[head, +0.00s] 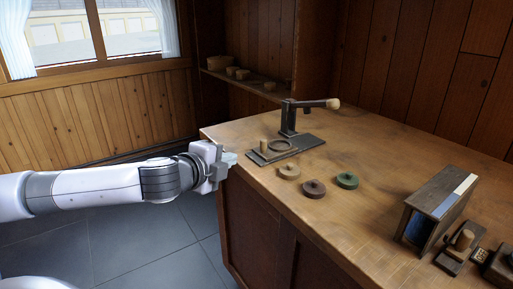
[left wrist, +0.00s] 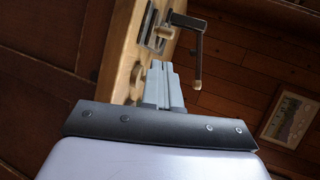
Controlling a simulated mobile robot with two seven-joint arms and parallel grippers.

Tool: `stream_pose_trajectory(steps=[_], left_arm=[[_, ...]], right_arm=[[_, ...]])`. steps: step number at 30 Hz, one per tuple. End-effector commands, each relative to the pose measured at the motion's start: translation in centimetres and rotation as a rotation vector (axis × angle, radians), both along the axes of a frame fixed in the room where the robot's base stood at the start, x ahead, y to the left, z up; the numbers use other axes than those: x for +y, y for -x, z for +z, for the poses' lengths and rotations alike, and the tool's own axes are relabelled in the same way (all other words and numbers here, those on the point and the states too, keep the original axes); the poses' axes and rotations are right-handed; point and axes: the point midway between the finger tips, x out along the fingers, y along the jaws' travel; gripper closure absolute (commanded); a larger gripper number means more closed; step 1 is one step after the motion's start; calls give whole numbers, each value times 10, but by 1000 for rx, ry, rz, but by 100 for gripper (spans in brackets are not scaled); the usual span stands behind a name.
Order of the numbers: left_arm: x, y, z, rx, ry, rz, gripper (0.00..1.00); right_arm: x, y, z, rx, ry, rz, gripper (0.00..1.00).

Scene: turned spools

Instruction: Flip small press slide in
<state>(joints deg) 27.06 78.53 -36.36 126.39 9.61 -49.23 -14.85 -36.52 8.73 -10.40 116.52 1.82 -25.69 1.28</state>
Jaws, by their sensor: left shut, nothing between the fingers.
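The small press (head: 289,118) stands at the far left of the wooden table, its lever arm pointing right and ending in a pale knob. Its flat base plate (head: 306,144) carries a ring and, at the left end, a slide with an upright wooden peg (head: 263,146). The press also shows in the left wrist view (left wrist: 189,22). My left gripper (head: 231,158) is shut and empty at the table's left edge, left of the slide and apart from it. Its closed fingers (left wrist: 165,85) point toward the press in the left wrist view. My right gripper is not in view.
Three round pieces, tan (head: 289,172), brown (head: 314,189) and green (head: 347,180), lie in front of the press. A wooden box-like stand (head: 437,207) and a block with a peg (head: 460,247) are at the right. The table (head: 400,150) is clear between.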

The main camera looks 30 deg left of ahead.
Motion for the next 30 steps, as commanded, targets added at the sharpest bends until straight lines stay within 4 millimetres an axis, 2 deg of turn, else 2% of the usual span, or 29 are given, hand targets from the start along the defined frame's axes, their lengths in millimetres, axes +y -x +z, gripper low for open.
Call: stream_pose_trajectory(steps=[5, 22, 30], left_arm=[[1, -15, -4, -1, 5, 2, 100], [6, -94, -30, -1, 2, 0, 100], [9, -123, -30, 0, 1, -1, 100]], right_arm=[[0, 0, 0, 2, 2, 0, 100], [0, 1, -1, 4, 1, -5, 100], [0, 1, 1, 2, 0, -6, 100]])
